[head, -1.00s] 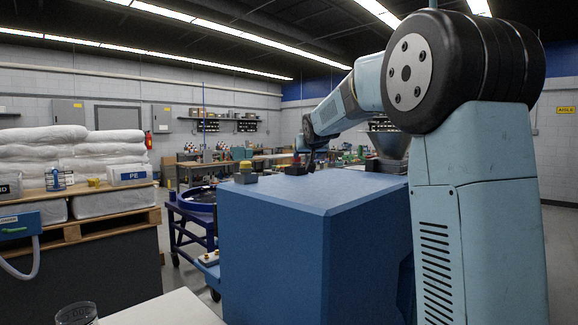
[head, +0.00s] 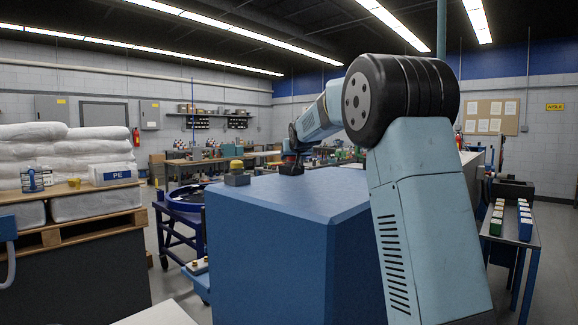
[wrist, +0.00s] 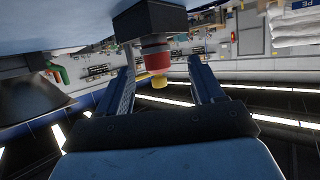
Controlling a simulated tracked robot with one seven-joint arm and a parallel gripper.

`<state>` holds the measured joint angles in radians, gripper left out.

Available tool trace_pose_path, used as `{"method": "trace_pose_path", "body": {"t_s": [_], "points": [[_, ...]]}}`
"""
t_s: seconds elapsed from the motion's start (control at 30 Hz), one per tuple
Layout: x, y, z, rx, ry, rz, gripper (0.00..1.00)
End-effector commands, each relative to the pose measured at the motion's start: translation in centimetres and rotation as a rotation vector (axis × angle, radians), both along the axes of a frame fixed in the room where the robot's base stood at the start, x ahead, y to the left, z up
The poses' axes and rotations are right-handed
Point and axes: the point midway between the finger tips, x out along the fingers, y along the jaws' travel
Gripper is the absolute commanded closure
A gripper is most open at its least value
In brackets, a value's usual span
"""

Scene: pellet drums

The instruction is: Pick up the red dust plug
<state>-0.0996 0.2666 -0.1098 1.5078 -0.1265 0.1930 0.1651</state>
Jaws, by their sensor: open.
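The red dust plug (wrist: 156,61) shows in the wrist view as a short red cylinder with a grey collar, against a dark block (wrist: 150,20). My gripper (wrist: 161,54) is open, with one finger on each side of the plug; I cannot tell whether either finger touches it. In the head view my gripper (head: 291,153) is small and far off, at the dark block (head: 291,168) on top of the large blue cabinet (head: 290,195). The plug is too small to make out clearly there.
A blue cart (head: 180,207) stands left of the cabinet. White sacks (head: 35,160) lie on a pallet at left.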

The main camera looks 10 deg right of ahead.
Motion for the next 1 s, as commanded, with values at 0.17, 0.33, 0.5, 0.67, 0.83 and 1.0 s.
{"method": "trace_pose_path", "body": {"t_s": [0.17,0.33,0.5,0.67,0.83,1.0], "points": [[1.0,-0.5,-0.5,0.000,0.000,-0.004,0.33],[2.0,-0.7,-0.8,0.001,0.001,-0.007,0.33],[4.1,-0.9,-1.6,0.001,0.002,-0.007,0.33],[5.5,-0.8,-2.1,0.000,0.001,-0.004,0.33],[6.0,-0.7,-2.3,0.000,0.000,-0.003,0.33],[5.9,-0.5,-2.3,0.000,0.000,-0.002,0.33]]}}
